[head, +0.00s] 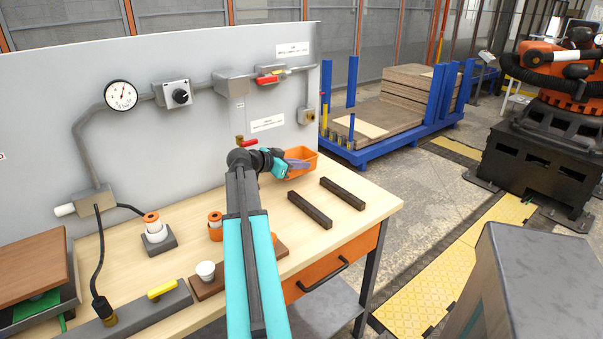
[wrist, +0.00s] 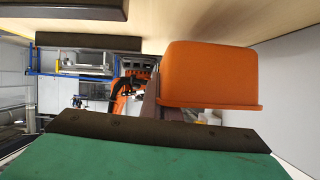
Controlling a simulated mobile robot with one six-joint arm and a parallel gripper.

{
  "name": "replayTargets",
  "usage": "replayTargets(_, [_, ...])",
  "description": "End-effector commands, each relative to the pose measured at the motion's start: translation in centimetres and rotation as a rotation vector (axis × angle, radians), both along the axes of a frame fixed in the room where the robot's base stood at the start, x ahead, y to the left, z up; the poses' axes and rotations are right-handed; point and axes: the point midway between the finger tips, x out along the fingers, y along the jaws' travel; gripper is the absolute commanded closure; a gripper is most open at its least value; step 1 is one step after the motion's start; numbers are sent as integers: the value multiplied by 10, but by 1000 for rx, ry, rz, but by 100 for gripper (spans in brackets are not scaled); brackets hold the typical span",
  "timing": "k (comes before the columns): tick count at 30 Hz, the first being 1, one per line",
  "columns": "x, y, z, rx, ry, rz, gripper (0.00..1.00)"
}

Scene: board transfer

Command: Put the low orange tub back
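The low orange tub (head: 307,157) is at the back right of the bench, near the grey panel. It also shows large in the wrist view (wrist: 207,72), where the picture is upside down and its rim faces the bottom. My gripper (head: 298,164) is at the tub's near left side, with grey fingers reaching over its rim. In the wrist view a finger (wrist: 151,104) shows beside the tub's wall. The other finger is mostly hidden, so I cannot tell whether they grip the wall or stand apart. The tub appears to be on or close to the bench top.
Two dark bars (head: 310,210) (head: 342,194) lie on the bench right of my arm.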

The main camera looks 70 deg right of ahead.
Motion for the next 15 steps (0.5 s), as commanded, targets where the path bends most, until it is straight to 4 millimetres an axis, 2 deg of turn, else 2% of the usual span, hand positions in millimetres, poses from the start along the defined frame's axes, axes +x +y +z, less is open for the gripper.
replayTargets(15, [0, -3, -4, 0, 1, 0, 100])
